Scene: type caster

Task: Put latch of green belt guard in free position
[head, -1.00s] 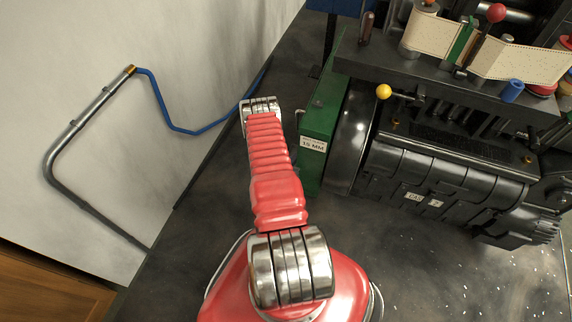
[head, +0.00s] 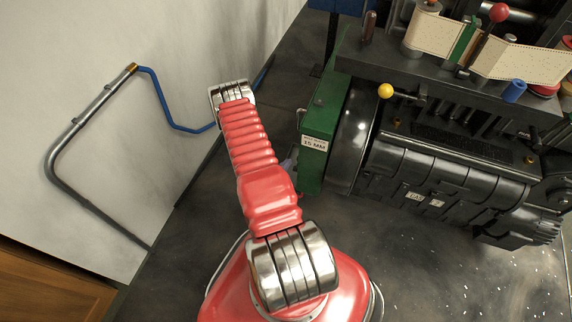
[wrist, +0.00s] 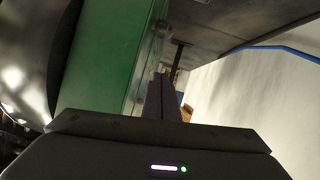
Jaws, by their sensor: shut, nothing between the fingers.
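The green belt guard (head: 322,120) stands at the left end of the dark machine, with a "15 MM" label on its front. In the wrist view the guard (wrist: 105,60) fills the upper left. A small round metal piece (wrist: 164,28) sits at its edge, and a dark bar (wrist: 178,58) shows just right of it. I cannot tell which of these is the latch, or its position. My gripper (wrist: 161,82) is shut and empty, its fingers close beside the guard's edge; contact cannot be told. In the head view my red arm mostly hides the gripper.
The black machine (head: 440,175) with a yellow knob (head: 386,91) fills the right. A pale wall (head: 90,60) with a bent metal pipe (head: 78,125) and blue hose (head: 160,105) stands at left. The dark floor between wall and guard is narrow.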

